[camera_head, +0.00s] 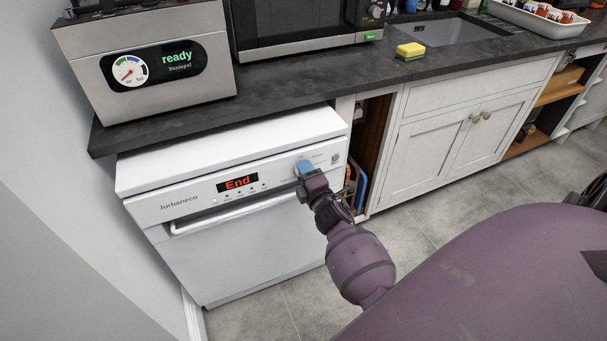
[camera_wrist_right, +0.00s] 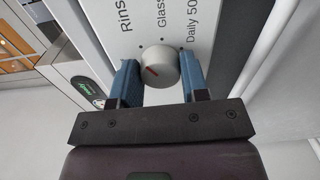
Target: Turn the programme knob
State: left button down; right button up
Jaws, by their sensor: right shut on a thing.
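The programme knob (camera_wrist_right: 158,67) is a round, light grey knob with a red mark, on the white front panel of the dishwasher (camera_head: 228,245). In the right wrist view the red mark lies toward the knob's left side. The labels around it read "Rins", "Glass" and "Daily 50", partly cut off; I cannot tell which one the mark points to. My right gripper (camera_head: 305,168) is shut on the knob, with one blue finger on either side. In the head view its fingers mostly hide the knob. The red display (camera_head: 238,182) reads "End". My left gripper is not in view.
The dishwasher door is shut, with a long handle (camera_head: 235,214) below the panel. A dark worktop (camera_head: 290,83) above carries a steel appliance (camera_head: 150,55) showing "ready", a microwave (camera_head: 300,22) and a sponge (camera_head: 410,50). An open wooden compartment (camera_head: 371,135) is right of the dishwasher.

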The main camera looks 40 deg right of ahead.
jog(key=n+b, duration=0.1)
jog(key=n, duration=0.2)
jog(key=shift+f+n, duration=0.15)
jog(key=shift+n, duration=0.25)
jog(key=shift+r+n+b, duration=0.2)
jog(key=shift+n+b, duration=0.65)
jog(key=shift+n, duration=2.85)
jog(key=o, duration=0.9)
jog(key=shift+s, duration=0.1)
